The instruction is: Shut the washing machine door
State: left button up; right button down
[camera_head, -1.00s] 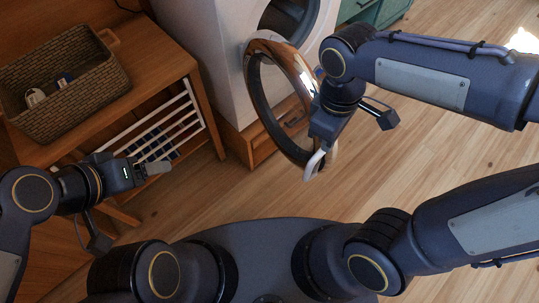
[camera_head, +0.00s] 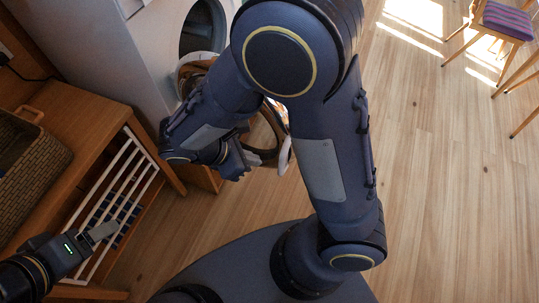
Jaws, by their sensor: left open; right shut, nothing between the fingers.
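The white washing machine (camera_head: 120,45) stands at the upper left, with its dark round opening (camera_head: 200,30) showing. Its round door (camera_head: 268,128), with a glossy brown and dark rim, stands open. My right forearm crosses in front and hides much of it. A pale curved piece (camera_head: 286,156) shows at the door's outer edge. My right gripper (camera_head: 243,161) is shut and empty, in front of the door's lower part. I cannot tell whether it touches the door. My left gripper (camera_head: 104,231) is open and empty at the lower left, by the bench rack, away from the door.
A wooden bench (camera_head: 75,130) with a white slatted rack (camera_head: 120,190) stands at the left, holding a wicker basket (camera_head: 30,165). Wooden chairs (camera_head: 505,25), one with a striped cushion, stand at the upper right. The plank floor (camera_head: 450,180) at the right is clear.

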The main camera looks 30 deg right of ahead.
jog(key=shift+s+d+f, duration=0.1)
jog(key=shift+d+f, duration=0.3)
jog(key=shift+d, duration=0.4)
jog(key=shift+s+d+f, duration=0.1)
jog(key=shift+d+f, duration=0.25)
jog(key=shift+d, duration=0.5)
jog(key=shift+d+f, duration=0.4)
jog(key=shift+d, duration=0.4)
